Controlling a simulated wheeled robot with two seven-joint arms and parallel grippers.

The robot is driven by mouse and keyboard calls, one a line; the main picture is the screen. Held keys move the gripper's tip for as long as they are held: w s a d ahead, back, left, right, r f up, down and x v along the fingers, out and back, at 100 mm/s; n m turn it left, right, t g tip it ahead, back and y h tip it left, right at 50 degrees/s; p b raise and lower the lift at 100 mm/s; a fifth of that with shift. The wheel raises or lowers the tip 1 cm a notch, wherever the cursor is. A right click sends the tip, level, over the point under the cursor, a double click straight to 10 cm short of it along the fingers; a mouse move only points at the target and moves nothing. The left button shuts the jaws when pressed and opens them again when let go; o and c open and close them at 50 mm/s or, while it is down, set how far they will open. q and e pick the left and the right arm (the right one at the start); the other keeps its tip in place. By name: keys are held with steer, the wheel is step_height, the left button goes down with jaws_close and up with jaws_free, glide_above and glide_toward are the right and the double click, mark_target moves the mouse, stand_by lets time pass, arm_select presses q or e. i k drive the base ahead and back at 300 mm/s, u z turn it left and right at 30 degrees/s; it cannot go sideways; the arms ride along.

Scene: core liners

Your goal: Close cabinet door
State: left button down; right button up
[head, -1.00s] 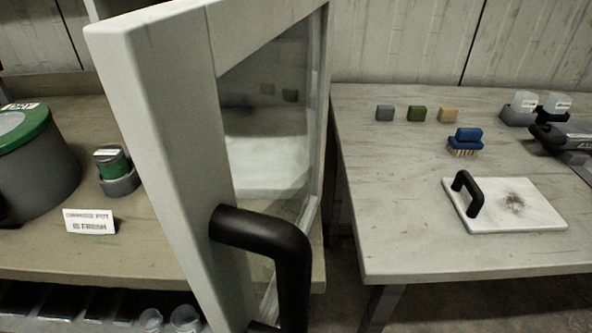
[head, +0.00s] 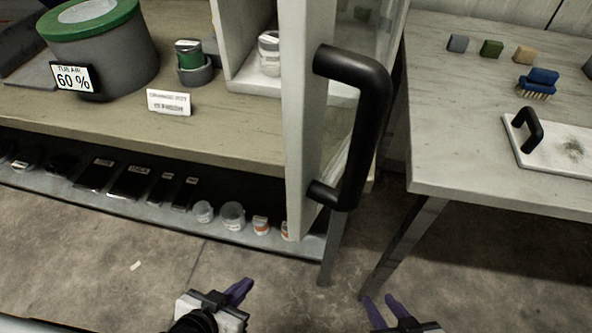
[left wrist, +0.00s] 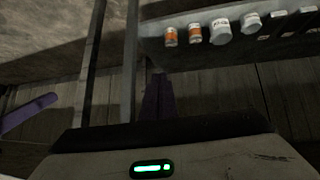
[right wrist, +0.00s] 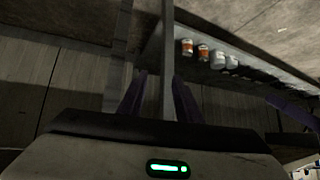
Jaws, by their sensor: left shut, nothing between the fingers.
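The cabinet door (head: 303,120) is a pale frame with a glass panel and stands open. It sticks out toward me, seen almost edge-on. Its black bar handle (head: 372,110) faces right. Part of the pale cabinet body (head: 232,45) shows behind and left of the door. My left gripper (head: 243,286) is low in front of the shelf, shut and empty, below and left of the handle. Its purple fingers lie together in the left wrist view (left wrist: 158,98). My right gripper (head: 379,302) is below the handle, open and empty, its fingers apart in the right wrist view (right wrist: 158,98). Neither touches the door.
A left bench (head: 120,110) holds a green-lidded tub (head: 110,55) and a small sign (head: 169,102). Its lower shelf (head: 140,205) carries cups and dark trays. A right table (head: 445,150) holds blocks, a blue brush and a handled white plate. Bare floor lies in front.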

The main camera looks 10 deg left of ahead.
mark_target(308, 58)
steer(key=z, duration=0.15)
steer(key=k, duration=0.95)
steer(key=z, duration=0.55)
